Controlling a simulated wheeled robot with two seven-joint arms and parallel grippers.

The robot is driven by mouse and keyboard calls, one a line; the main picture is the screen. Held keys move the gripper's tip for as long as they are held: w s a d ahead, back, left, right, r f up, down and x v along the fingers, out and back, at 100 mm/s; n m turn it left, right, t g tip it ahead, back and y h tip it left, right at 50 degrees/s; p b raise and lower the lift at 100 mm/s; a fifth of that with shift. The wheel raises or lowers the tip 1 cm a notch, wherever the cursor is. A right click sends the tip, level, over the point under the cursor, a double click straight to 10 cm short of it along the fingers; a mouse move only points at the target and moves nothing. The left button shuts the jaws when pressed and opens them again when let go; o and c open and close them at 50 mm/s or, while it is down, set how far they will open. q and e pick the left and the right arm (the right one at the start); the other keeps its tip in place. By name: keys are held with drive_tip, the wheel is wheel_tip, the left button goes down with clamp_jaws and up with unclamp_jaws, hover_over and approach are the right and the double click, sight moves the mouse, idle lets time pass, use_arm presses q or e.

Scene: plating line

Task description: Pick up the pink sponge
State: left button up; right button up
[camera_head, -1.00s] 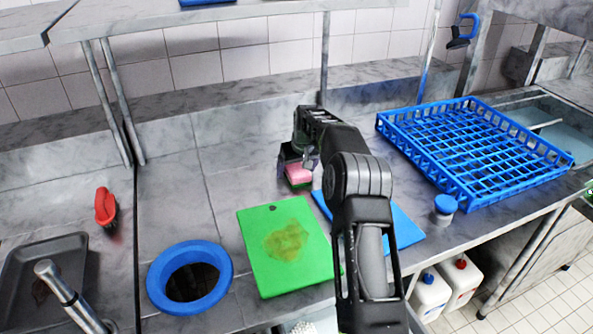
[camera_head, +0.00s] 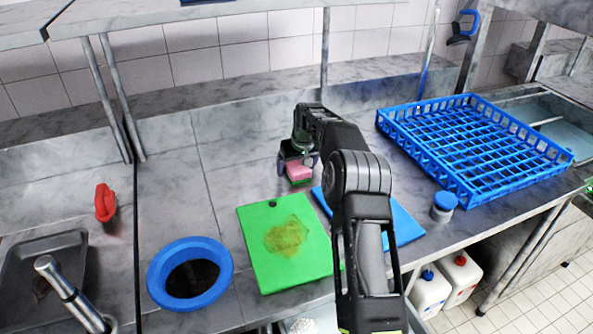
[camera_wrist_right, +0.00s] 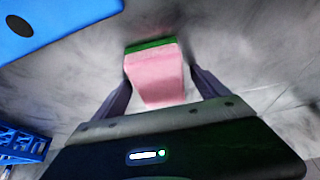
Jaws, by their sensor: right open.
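The pink sponge (camera_head: 298,170) with a green layer lies on the metal counter behind the green board. My right gripper (camera_head: 299,165) is over it, coming down from above. In the right wrist view the sponge (camera_wrist_right: 155,75) sits between the two open fingers (camera_wrist_right: 160,85), its green side at the far end. A gap shows on each side, so the fingers do not appear to be closed on it. The head view hides part of the sponge behind my gripper. My left gripper is not in view.
A green board (camera_head: 262,270) with a brown stain and a blue board (camera_head: 405,226) lie in front. A blue-rimmed hole (camera_head: 160,292) is at left, a red-handled brush (camera_head: 105,203) beyond it. A blue rack (camera_head: 450,180) and a blue-lidded jar (camera_head: 443,208) stand at right.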

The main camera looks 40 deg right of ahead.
sight(297, 165)
drive_tip(key=shift+c, duration=0.3)
drive_tip(key=c, duration=1.4)
wheel_tip(297, 165, up, 10)
drive_tip(key=shift+r+b, duration=0.15)
drive_tip(key=shift+b, duration=0.15)
